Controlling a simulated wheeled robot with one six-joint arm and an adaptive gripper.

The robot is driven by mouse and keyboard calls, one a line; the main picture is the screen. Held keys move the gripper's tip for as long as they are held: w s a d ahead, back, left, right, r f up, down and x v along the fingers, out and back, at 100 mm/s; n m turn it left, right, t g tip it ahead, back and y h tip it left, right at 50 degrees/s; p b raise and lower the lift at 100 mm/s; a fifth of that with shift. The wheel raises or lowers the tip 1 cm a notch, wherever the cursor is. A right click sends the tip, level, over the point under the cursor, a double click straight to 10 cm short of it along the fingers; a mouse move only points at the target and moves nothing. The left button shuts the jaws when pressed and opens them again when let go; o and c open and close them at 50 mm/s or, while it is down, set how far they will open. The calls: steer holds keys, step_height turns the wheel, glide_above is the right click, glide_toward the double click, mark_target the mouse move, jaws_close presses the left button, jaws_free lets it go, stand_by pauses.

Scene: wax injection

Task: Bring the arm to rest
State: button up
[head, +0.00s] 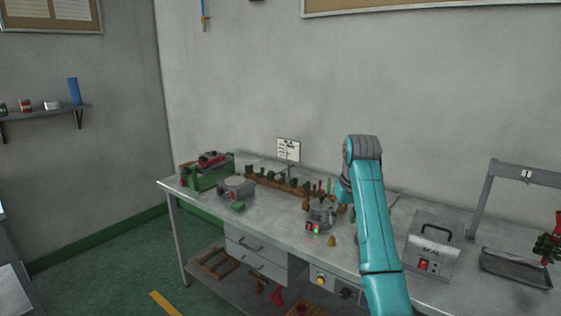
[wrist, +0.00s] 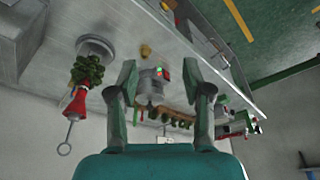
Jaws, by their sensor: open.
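My teal arm (head: 372,220) rises from the bottom of the head view, in front of the grey bench. Its grey elbow joint is at the top, and the far part is mostly hidden behind the upright link. In the wrist view my gripper (wrist: 161,75) is open, its two green-grey fingers well apart. Nothing is held between them. Behind the gap the bench shows, with a small grey pot (wrist: 152,86) with red and green lights. I cannot tell how far the fingers are from it. My gripper itself cannot be made out in the head view.
The grey bench (head: 385,250) holds the lit pot (head: 320,212), a wooden rack (head: 268,181), a green machine (head: 207,177), a SEAL box (head: 432,262) and a dark tray (head: 513,268). A red-and-green piece (wrist: 82,85) stands left in the wrist view. The wall is behind.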

steer(key=s+f+t, duration=0.1)
steer(key=s+f, duration=0.2)
steer(key=f, duration=1.1)
steer(key=s+f+t, duration=0.2)
steer(key=s+f, duration=0.2)
steer(key=f, duration=1)
steer(key=s+f+m+t, duration=0.1)
steer(key=s+f+t, duration=0.1)
steer(key=s+f, duration=1.5)
steer(key=s+r+t, duration=0.2)
steer(key=s, duration=1)
steer(key=s+r+t, duration=0.1)
steer(key=s+r, duration=0.1)
steer(key=s, duration=1.1)
steer(key=s+r+t, duration=0.3)
steer(key=s+r, duration=1.5)
steer(key=r, duration=0.1)
steer(key=shift+s+d+r+m+t+h, duration=0.2)
steer(key=shift+s+d+m+t+h, duration=0.1)
steer(key=shift+s+d+m, duration=0.1)
steer(key=shift+w, duration=0.1)
